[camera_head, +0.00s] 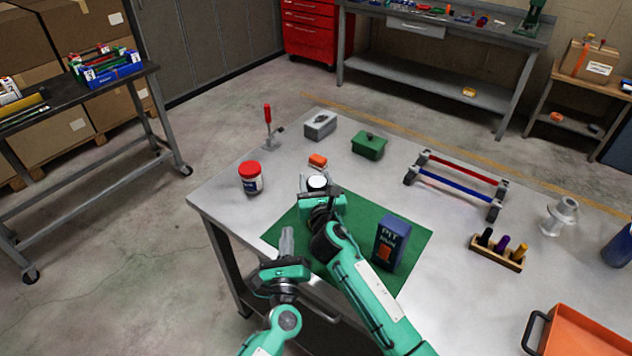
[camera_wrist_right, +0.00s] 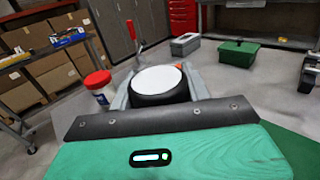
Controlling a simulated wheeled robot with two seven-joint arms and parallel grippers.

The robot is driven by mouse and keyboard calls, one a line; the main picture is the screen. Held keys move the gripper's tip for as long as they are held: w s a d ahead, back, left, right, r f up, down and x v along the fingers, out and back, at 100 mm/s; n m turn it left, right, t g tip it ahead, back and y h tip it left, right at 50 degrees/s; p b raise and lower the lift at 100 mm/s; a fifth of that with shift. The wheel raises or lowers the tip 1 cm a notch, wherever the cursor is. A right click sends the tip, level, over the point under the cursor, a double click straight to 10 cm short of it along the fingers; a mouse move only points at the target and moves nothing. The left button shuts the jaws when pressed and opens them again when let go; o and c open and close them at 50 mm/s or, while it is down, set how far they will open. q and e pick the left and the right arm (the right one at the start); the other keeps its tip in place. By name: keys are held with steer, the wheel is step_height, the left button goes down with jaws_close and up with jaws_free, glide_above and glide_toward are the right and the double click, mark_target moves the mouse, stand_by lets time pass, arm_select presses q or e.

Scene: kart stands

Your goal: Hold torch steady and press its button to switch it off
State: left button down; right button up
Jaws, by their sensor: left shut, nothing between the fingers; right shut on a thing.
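The torch (camera_head: 317,182) stands upright at the far edge of the green mat (camera_head: 412,236), its round white face up. My right gripper (camera_head: 318,187) is shut on the torch. The right wrist view shows the torch's dark rim and bright white face (camera_wrist_right: 157,80) between the two grey fingers of this gripper (camera_wrist_right: 160,92). The torch's button is not visible in either view. My left gripper (camera_head: 287,238) is shut and empty, near the mat's left edge, in front of the torch and apart from it.
A red-lidded jar (camera_head: 251,178), an orange block (camera_head: 318,161), a red-handled clamp (camera_head: 268,128), a grey box (camera_head: 320,125) and a green box (camera_head: 369,145) stand around the torch. A blue carton (camera_head: 390,242) stands on the mat's right side, beside my right arm.

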steer(key=o, duration=1.2)
